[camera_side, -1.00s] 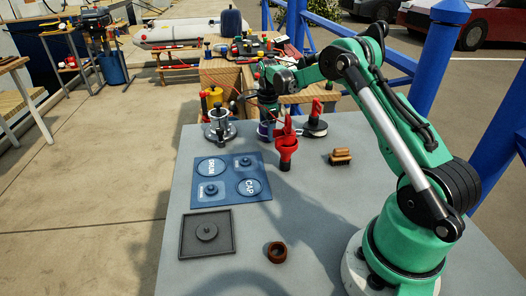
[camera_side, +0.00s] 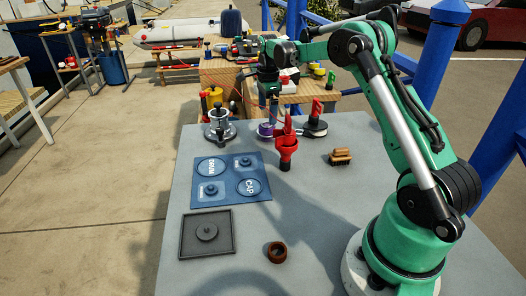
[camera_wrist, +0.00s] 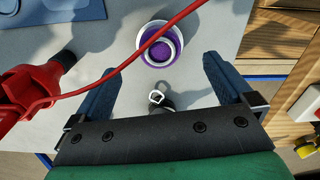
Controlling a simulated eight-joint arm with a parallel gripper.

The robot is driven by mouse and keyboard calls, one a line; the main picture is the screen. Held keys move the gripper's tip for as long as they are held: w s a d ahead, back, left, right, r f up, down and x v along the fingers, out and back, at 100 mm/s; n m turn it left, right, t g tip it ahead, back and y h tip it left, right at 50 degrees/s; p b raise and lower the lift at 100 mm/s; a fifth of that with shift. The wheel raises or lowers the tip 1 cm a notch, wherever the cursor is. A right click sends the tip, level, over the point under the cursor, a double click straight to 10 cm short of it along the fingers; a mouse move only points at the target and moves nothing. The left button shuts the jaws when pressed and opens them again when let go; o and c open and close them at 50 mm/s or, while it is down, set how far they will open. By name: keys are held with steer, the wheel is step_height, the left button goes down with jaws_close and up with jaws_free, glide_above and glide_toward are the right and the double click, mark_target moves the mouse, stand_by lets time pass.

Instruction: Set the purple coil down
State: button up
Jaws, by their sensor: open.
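The purple coil (camera_side: 266,131) lies on the grey table near its far edge, left of the red holder. In the wrist view the coil (camera_wrist: 148,48) shows as a purple and white ring lying flat on the tabletop. My gripper (camera_side: 272,108) is above the coil in the side view. In the wrist view my gripper (camera_wrist: 159,60) has its two blue fingers spread wide, one to each side below the coil, with nothing between them touching. The fingertips appear apart from the coil.
A red holder (camera_side: 287,152) stands close right of the coil, and a metal winch-like piece (camera_side: 220,130) stands left. A red cord (camera_wrist: 112,73) crosses the wrist view over the coil. A blue labelled board (camera_side: 232,178), grey tray (camera_side: 190,248) and brush (camera_side: 340,157) lie nearer.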

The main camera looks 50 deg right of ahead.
mark_target(267, 124)
step_height(267, 124, up, 6)
steer(key=s+a+r+n+t, duration=0.1)
steer(key=s+a+r+n, duration=0.15)
steer(key=a+n, duration=0.3)
steer(key=s+a+r+n+t, duration=0.1)
steer(key=a+r+n+t, duration=0.15)
steer(key=a+n, duration=0.3)
steer(key=s+a+f+n+t, duration=0.3)
steer(key=s+a+n, duration=0.7)
steer(key=n, duration=0.4)
steer(key=shift+a+f+t, duration=0.35)
steer(key=shift+a+f, duration=0.2)
steer(key=shift+a, duration=0.1)
